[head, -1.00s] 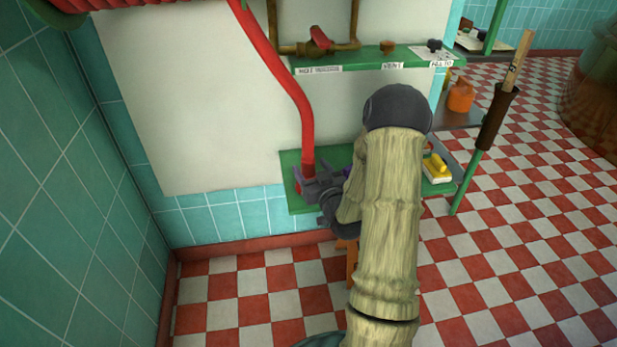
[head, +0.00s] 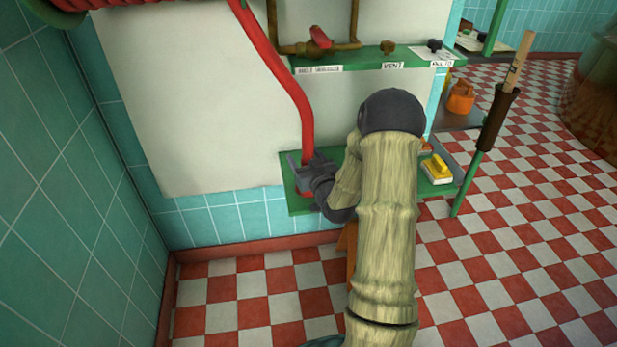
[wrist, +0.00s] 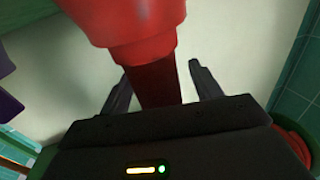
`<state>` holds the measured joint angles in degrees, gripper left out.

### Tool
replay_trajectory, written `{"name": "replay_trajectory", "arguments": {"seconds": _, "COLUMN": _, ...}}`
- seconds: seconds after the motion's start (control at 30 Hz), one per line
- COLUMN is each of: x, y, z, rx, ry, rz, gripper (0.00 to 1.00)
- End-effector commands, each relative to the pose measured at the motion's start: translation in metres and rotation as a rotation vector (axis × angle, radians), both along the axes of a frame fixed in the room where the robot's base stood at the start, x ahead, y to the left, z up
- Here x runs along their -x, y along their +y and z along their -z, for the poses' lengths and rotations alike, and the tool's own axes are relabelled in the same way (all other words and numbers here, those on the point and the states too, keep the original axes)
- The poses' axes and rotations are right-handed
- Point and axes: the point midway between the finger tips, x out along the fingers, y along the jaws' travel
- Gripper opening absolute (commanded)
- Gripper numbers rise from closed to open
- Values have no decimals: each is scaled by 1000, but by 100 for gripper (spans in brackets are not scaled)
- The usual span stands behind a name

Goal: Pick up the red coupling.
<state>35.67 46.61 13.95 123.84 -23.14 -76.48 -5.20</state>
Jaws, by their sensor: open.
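The red coupling (wrist: 140,40) fills the upper middle of the wrist view, with a collar and a narrower dark red part below it. In the head view it is at the lower end of the red hose (head: 290,88), largely hidden by my gripper (head: 301,168). In the wrist view my gripper (wrist: 158,70) is open, with one finger on each side of the narrow dark red part. Gaps show between it and both fingers. I cannot tell whether anything touches in depth.
The hose end is above a green shelf (head: 297,205) against the wall. A yellow object (head: 437,166) sits farther right on it. An upper green ledge (head: 360,62) carries valves and labels. A purple object (wrist: 8,100) is at the wrist view's left edge. A green pole (head: 484,150) stands right.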

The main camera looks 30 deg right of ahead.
Motion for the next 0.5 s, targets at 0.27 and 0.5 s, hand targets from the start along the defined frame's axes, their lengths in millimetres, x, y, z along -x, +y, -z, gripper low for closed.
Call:
{"name": "replay_trajectory", "arguments": {"seconds": 0.27, "x": 0, "y": 0, "z": 0, "rx": 1, "ry": 0, "rz": 0, "gripper": 64}}
{"name": "replay_trajectory", "arguments": {"seconds": 0.5, "x": 0, "y": 0, "z": 0, "rx": 1, "ry": 0, "rz": 0, "gripper": 22}}
